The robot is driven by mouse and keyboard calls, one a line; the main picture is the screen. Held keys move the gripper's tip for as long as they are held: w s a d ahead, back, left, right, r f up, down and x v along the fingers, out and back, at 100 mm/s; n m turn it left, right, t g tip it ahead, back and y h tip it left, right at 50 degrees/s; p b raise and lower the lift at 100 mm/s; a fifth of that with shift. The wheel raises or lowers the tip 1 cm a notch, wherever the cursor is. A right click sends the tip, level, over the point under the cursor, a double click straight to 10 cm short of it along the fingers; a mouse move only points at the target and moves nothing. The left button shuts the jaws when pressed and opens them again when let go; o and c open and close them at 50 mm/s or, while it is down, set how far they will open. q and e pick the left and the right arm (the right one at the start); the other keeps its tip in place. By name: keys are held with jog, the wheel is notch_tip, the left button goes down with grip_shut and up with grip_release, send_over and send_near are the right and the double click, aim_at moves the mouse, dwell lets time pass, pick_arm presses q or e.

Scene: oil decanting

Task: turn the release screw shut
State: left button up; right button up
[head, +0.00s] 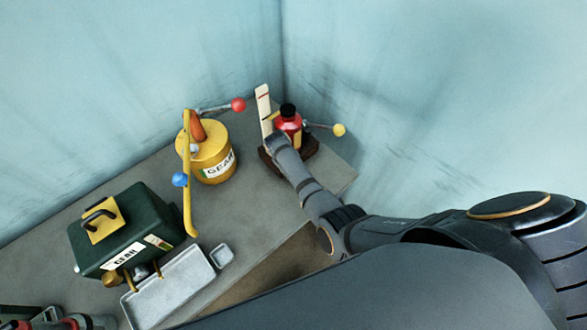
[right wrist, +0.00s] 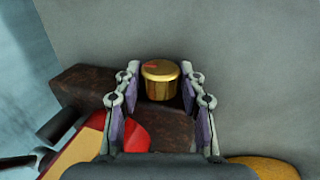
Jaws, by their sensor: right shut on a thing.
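The release screw (right wrist: 160,83) is a brass knob with a red mark on its top. In the right wrist view it sits between the fingers of my right gripper (right wrist: 160,92), which is shut on it. The screw is at the edge of a dark brown base block (right wrist: 82,88). In the head view my right gripper (head: 277,145) reaches down in front of the red bottle-shaped body (head: 289,128) with a black cap and hides the screw. My left gripper is not in view.
A lever with a yellow ball (head: 338,130) sticks out right of the red body, and a white upright gauge strip (head: 264,110) stands left. A yellow gear-oil can (head: 212,158), a green case (head: 125,228) and a grey tray (head: 172,290) are on the bench.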

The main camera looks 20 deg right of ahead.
jog(key=o, duration=1.2)
